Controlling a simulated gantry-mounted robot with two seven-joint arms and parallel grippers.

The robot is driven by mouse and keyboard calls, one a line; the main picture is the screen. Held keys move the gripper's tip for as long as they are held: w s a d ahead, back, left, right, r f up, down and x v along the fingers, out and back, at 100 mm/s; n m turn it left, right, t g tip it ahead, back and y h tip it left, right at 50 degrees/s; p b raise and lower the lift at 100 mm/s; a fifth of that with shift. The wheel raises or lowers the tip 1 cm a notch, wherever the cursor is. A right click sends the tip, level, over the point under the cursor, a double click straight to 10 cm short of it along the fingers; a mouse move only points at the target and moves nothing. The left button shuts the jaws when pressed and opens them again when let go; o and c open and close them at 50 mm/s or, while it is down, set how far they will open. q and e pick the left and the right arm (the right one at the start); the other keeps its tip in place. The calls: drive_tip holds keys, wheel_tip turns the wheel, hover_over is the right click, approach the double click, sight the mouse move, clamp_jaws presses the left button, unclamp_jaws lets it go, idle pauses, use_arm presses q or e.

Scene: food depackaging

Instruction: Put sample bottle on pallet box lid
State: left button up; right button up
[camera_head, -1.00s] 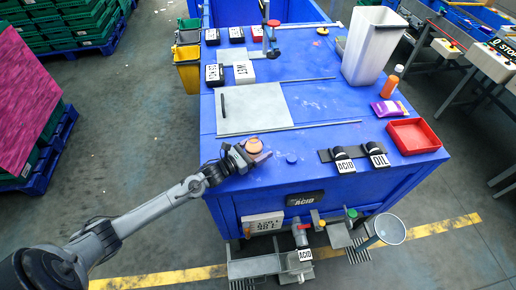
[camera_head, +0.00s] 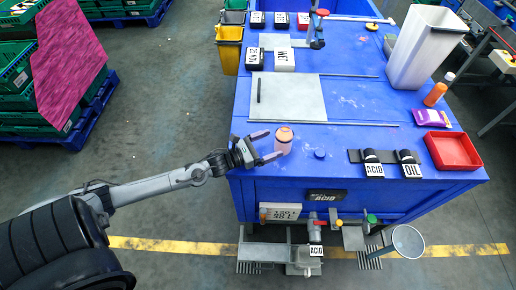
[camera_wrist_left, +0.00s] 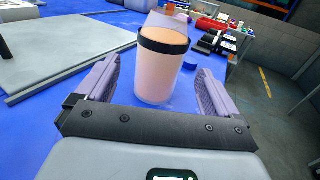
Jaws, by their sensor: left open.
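The sample bottle looks like the pale orange jar (camera_head: 283,141), upright on the blue top near the front left edge. In the left wrist view the jar (camera_wrist_left: 160,75) has a dark band near its top and stands ahead, between the finger lines. My left gripper (camera_head: 267,147) is open beside the jar's left side, its fingertips close to it; contact cannot be told. The fingers also show spread in the left wrist view (camera_wrist_left: 157,88). The pallet box lid seems to be the blue top (camera_head: 350,105). My right gripper is not in view.
A grey plate (camera_head: 295,98) lies behind the jar. A small blue cap (camera_head: 320,154) lies to its right, then black labelled blocks (camera_head: 374,165) and a red tray (camera_head: 452,151). A white bin (camera_head: 425,45) and an orange bottle (camera_head: 435,95) stand at the right.

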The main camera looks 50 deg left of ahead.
use_arm(q)
drive_tip(key=shift+v, duration=2.1)
